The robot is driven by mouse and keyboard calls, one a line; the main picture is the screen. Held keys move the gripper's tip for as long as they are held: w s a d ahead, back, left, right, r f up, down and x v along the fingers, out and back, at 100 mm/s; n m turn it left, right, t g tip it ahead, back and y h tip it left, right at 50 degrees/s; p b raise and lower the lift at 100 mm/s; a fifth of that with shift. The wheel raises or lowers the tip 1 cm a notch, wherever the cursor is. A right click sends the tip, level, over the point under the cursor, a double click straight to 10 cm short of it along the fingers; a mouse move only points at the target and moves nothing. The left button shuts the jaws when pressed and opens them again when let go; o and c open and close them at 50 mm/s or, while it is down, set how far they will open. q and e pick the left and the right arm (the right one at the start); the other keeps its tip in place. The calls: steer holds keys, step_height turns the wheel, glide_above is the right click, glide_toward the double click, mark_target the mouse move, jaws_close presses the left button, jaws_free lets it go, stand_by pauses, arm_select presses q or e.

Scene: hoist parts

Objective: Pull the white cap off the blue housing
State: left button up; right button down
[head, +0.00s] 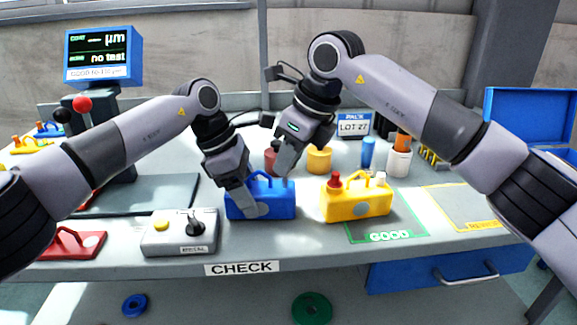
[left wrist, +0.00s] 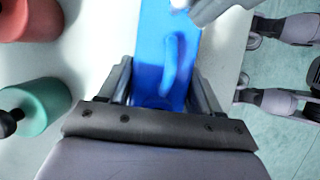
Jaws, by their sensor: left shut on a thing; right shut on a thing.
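The blue housing (head: 281,207), with a loop handle on top, stands upright near the front of the table above the CHECK label. My left gripper (head: 248,202) is shut on its body; in the left wrist view the blue housing (left wrist: 150,40) lies between the two fingers. My right gripper (head: 284,170) is at the top right of the housing, shut on the white cap. The white cap (left wrist: 179,4) shows only as a small pale piece at the top edge of the left wrist view, beside the right gripper's finger. In the head view the fingers mostly hide it.
A yellow housing (head: 357,206) with a red cap stands close on the right, by the green GOOD mat (head: 410,226). Coloured cylinders (head: 319,160) stand behind.

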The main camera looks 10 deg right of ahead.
arm_select(q)
steer(key=shift+r, duration=0.1)
arm_select(e)
steer(key=shift+r, duration=1.65)
arm_select(q)
steer(key=o, duration=1.5)
steer(key=shift+o, duration=0.2)
steer(key=v, duration=1.2)
steer(key=shift+d, duration=0.1)
